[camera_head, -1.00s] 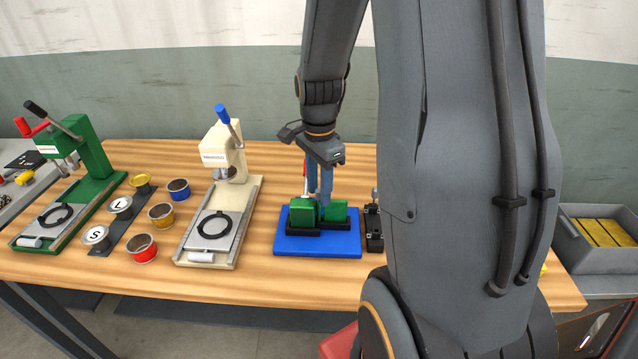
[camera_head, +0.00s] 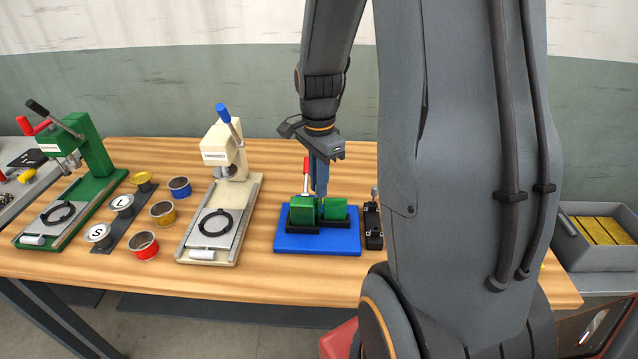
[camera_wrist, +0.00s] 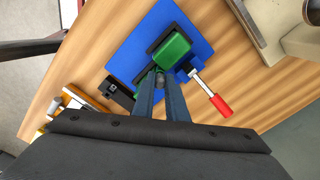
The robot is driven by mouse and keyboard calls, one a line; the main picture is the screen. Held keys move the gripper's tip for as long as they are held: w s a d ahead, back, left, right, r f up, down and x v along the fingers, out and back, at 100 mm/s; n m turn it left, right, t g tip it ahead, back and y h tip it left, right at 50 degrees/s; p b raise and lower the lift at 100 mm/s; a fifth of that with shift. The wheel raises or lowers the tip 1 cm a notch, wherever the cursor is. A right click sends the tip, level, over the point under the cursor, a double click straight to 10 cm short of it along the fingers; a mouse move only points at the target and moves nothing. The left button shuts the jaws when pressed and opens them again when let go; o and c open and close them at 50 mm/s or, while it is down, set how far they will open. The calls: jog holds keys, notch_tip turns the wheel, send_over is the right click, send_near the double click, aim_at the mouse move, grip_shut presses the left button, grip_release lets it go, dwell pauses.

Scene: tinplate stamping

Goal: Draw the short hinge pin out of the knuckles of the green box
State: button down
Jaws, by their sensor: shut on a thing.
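The green box (camera_head: 335,207) sits in black holders on a blue base plate (camera_head: 290,243) on the bench. In the head view it shows as two green parts with a narrow gap between them. My gripper (camera_head: 320,193) points down over the middle of the box. The hinge pin and the knuckles are too small or hidden between the fingertips to make out.
A red-handled clamp (camera_wrist: 221,105) stands beside the box. A black fixture (camera_head: 373,226) is close on its right. A cream press (camera_head: 222,160) stands to the left, with several tins beyond it. My arm hides the bench's right part.

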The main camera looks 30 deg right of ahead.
jog(key=shift+r+p, duration=1.45)
jog(key=shift+r, duration=0.3)
jog(key=shift+r+p, duration=1.6)
jog(key=shift+r, duration=0.3)
jog(key=shift+f, duration=0.1)
